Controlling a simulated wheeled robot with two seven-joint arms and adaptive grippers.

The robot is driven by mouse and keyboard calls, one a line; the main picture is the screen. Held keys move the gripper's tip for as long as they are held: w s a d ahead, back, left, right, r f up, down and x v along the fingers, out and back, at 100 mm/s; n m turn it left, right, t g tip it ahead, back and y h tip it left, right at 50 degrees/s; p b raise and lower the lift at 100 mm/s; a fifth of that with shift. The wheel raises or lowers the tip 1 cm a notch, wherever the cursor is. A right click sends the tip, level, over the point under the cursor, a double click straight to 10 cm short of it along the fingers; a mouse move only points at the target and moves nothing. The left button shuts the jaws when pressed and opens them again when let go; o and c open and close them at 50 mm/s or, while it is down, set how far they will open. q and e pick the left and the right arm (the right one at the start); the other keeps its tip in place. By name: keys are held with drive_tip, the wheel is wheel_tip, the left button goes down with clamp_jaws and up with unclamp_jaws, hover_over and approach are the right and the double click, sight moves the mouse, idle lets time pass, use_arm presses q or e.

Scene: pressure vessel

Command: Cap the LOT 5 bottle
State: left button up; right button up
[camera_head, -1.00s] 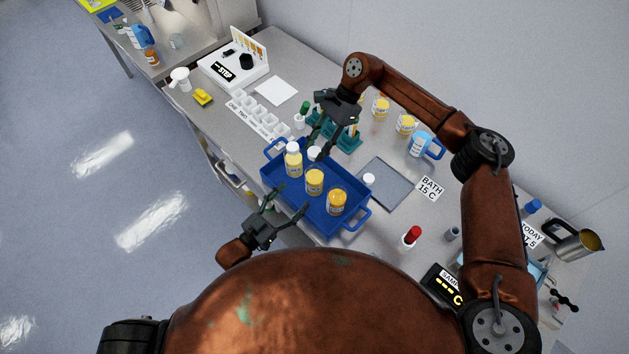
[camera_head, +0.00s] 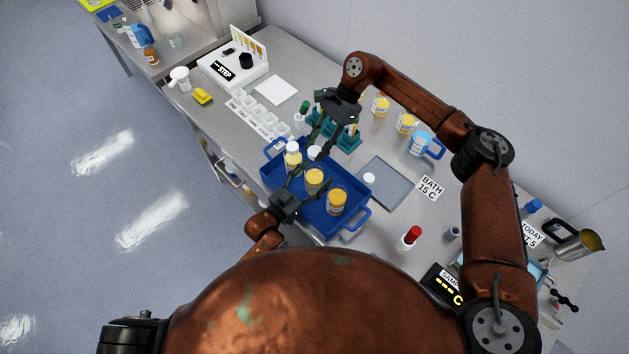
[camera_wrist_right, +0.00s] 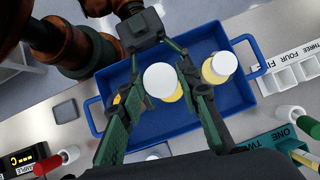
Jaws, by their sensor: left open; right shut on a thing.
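Three bottles stand in the blue tray (camera_head: 277,181): one with a white cap (camera_head: 292,161), a middle one (camera_head: 314,181) with a yellow top and no white cap, and an amber-topped one (camera_head: 336,203). Their labels are too small to read. My right gripper (camera_head: 316,150) is shut on a white cap (camera_head: 314,154), held above the tray. In the right wrist view this cap (camera_wrist_right: 160,82) sits between the fingertips and hides most of a yellow bottle below. My left gripper (camera_head: 306,188) is open, its fingers near the middle bottle; I cannot tell whether they touch it.
Another white cap (camera_head: 369,179) lies on the grey mat (camera_head: 388,188) right of the tray. A teal rack (camera_head: 348,142) stands just behind the tray, with a blue-handled jug (camera_head: 422,145) to its right. A red-topped item (camera_head: 412,236) stands at the front right.

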use_arm(q)
drive_tip(key=shift+c, duration=0.2)
drive_tip(key=c, duration=1.7)
drive_tip(key=shift+c, duration=0.4)
use_arm(e)
hover_over(316, 165)
drive_tip(key=shift+f, duration=2.45)
